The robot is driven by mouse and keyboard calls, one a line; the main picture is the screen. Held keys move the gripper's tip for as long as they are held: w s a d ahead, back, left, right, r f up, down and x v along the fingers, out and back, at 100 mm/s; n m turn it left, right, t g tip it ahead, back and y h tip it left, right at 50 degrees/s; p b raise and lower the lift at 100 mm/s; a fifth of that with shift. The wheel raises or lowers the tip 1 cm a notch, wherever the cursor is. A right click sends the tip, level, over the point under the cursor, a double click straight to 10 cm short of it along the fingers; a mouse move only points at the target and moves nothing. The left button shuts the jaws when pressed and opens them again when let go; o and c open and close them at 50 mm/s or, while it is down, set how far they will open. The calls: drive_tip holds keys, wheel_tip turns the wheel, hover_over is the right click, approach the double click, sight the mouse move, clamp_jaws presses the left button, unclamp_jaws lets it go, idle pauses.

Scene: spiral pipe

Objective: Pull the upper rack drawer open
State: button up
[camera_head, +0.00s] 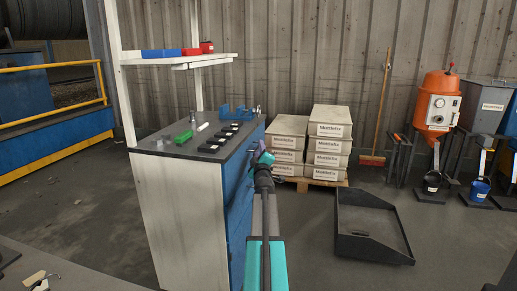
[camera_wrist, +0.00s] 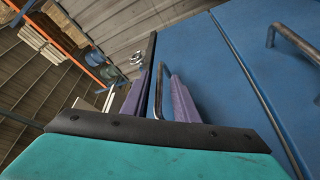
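The rack is a workbench cabinet with a white side (camera_head: 178,215) and blue drawer fronts on its right face. In the wrist view the upper drawer front (camera_wrist: 205,65) lies beside the dark top edge, flush with the front below it. Its bent metal handle (camera_wrist: 158,92) stands between the two purple fingers of my gripper (camera_wrist: 160,97). The fingers are apart, with gaps visible on both sides of the handle. Contact with the handle cannot be made out. In the head view my gripper (camera_head: 262,158) is at the upper part of the blue face and hides the handle.
A lower handle (camera_wrist: 290,40) sits on the adjoining front. The bench top (camera_head: 205,137) carries a blue vise (camera_head: 232,114), a green block (camera_head: 183,137) and several black parts. Boxes (camera_head: 328,140) on a pallet and a dark tray (camera_head: 372,225) stand right, with free floor between.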

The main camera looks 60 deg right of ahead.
drive_tip(key=shift+x, duration=1.05)
clamp_jaws()
idle(0.9)
